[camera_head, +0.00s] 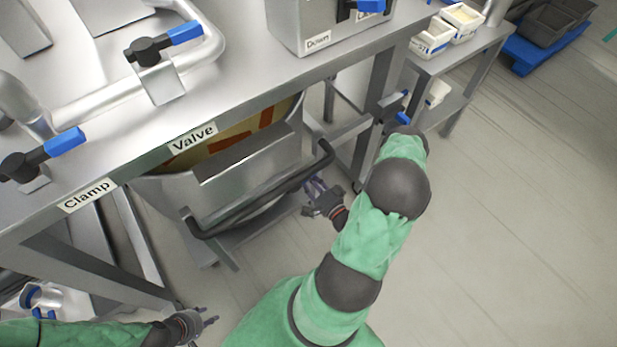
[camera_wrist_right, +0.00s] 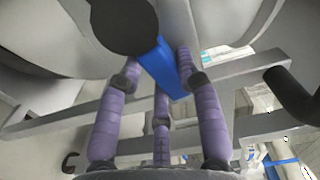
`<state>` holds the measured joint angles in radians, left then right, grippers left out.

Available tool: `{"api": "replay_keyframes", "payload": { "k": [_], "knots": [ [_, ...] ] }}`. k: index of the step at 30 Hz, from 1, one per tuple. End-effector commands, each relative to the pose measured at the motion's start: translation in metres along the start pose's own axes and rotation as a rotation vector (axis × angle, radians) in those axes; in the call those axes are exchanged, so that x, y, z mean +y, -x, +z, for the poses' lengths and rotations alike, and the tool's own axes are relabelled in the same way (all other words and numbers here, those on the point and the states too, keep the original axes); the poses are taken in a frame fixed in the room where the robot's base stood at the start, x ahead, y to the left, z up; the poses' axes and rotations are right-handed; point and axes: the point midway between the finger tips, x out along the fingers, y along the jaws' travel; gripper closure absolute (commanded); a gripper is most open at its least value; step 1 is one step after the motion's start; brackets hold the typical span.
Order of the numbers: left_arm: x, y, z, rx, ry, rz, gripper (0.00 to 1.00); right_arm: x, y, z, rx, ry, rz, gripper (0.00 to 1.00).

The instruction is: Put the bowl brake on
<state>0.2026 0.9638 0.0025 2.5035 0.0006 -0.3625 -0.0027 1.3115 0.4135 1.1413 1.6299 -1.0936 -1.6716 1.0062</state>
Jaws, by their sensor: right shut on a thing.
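The steel bowl (camera_head: 180,192) stands under the machine table, with a black push handle (camera_head: 255,203) across its front and brown-orange contents showing inside. My right gripper (camera_head: 316,186) is low by the handle's right end. In the right wrist view its purple fingers (camera_wrist_right: 160,82) are closed around a blue lever (camera_wrist_right: 160,68) on a round black hub (camera_wrist_right: 124,24), which looks like the bowl brake. The lever is hidden in the head view. My left gripper (camera_head: 209,316) is open and empty at lower left, away from the bowl.
The table edge carries labels Clamp (camera_head: 87,196) and Valve (camera_head: 192,137), with blue-handled levers above. A steel side table (camera_head: 470,62) holds white containers (camera_head: 433,38). Dark crates (camera_head: 548,22) sit on a blue pallet at the back right. The floor at right is clear.

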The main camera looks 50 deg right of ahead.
Motion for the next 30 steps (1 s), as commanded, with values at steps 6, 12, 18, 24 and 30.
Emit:
{"api": "replay_keyframes", "payload": {
  "k": [6, 12, 18, 24, 30],
  "knots": [
    [0.0002, 0.0007, -0.0001, 0.0, 0.0, 0.0, 0.6, 0.0069, -0.0001, 0.0015, -0.001, -0.12, 0.002, 1.0],
    [0.0003, 0.0009, -0.0002, 0.0, 0.0, 0.0, 0.6, 0.0101, 0.0001, 0.0026, -0.001, -0.179, 0.003, 1.0],
    [0.0003, 0.001, -0.0002, 0.001, 0.0, 0.0, 0.6, 0.0111, 0.0001, 0.0028, -0.001, -0.2, 0.003, 1.0],
    [0.0003, 0.001, -0.0002, 0.0, 0.0, 0.0, 0.6, 0.0113, 0.0002, 0.003, 0.0, -0.203, 0.004, 1.0],
    [0.0003, 0.001, -0.0002, 0.0, 0.0, 0.0, 0.6, 0.0114, 0.0003, 0.0031, 0.0, -0.204, 0.004, 0.48]
  ]
}}
